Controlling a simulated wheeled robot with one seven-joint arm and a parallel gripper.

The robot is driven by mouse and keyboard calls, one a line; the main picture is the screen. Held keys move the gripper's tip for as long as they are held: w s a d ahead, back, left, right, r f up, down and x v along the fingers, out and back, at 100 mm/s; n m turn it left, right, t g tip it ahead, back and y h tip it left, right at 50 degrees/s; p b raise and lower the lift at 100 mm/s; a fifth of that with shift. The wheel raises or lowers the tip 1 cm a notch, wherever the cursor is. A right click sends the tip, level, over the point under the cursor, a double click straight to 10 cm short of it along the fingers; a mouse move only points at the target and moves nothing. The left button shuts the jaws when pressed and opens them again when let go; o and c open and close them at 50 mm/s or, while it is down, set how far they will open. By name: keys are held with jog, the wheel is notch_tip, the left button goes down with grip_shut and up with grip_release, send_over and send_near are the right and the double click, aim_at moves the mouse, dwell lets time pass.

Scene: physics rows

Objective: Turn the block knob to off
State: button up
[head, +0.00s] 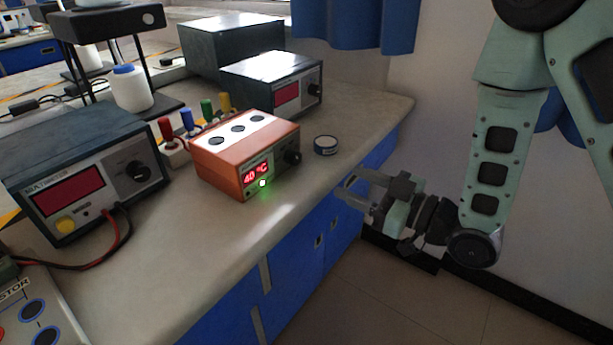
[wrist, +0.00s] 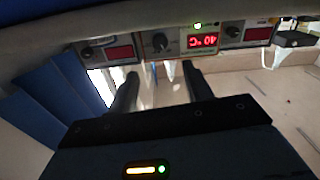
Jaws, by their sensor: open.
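The orange block heater (head: 247,155) stands on the bench, with a white top holding dark round wells. Its red display reads 40 °C, and a green light (head: 262,183) glows below it. Its black knob (head: 291,157) is at the right of the front face; its pointer is too small to read. My gripper (head: 343,188) is open and empty, off the bench's front edge, to the right of and apart from the knob. In the wrist view, the picture is upside down; the knob (wrist: 160,42) shows beyond and between my open fingers (wrist: 158,75).
Space before the block's front is clear.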

aim_at(297, 159)
jog(key=p+x, duration=0.1)
jog(key=x, duration=1)
jog(key=shift+w+a+p, duration=0.25)
jog(key=shift+a+p, duration=0.05)
jog(key=shift+p, duration=0.05)
jog(key=c, duration=1)
